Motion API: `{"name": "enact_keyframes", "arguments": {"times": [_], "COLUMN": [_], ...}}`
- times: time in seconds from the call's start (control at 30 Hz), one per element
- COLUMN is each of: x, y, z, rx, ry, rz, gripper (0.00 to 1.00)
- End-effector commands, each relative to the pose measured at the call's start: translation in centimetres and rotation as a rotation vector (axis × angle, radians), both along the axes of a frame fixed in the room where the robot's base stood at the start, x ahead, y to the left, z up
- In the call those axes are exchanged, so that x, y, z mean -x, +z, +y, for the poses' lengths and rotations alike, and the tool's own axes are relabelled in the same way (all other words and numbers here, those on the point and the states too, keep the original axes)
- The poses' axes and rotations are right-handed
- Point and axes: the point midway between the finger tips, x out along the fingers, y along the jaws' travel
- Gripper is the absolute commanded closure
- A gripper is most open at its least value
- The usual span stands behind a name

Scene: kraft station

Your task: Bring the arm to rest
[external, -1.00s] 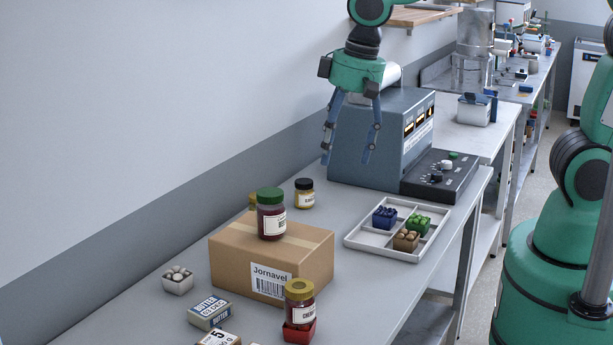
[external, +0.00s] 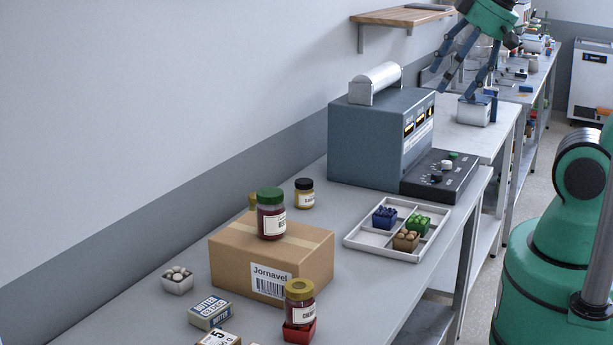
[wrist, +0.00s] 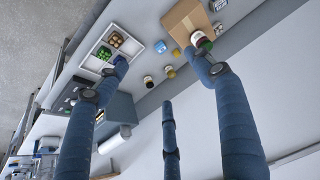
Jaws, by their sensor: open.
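My gripper (external: 465,72) is at the upper right of the external view, raised in the air beyond the blue-grey machine, with its blue fingers spread apart. In the wrist view, its fingers (wrist: 160,90) are wide apart with nothing between them. The table lies well away from the fingertips. The rest of my arm runs out of the top of the external view, and part of it shows at the right edge.
The machine (external: 376,140) stands on the table (external: 375,290). Near it is a divided tray (external: 372,237) with small coloured punnets. A cardboard box (external: 228,255) bears a green-lidded jar (external: 271,222). A wooden shelf (external: 400,16) juts from the wall near my gripper.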

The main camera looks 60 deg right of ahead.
Motion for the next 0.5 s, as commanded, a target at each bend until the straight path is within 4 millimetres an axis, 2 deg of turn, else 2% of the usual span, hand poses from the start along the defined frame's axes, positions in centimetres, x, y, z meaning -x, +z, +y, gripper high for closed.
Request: {"name": "enact_keyframes", "arguments": {"times": [0.33,0.5], "x": [0.0,0.0], "y": [-0.1,-1.0], "z": [0.0,0.0], "rx": [0.0,0.0], "ry": [0.001,0.0], "rz": [0.0,0.0], "gripper": [0.32,0.32]}}
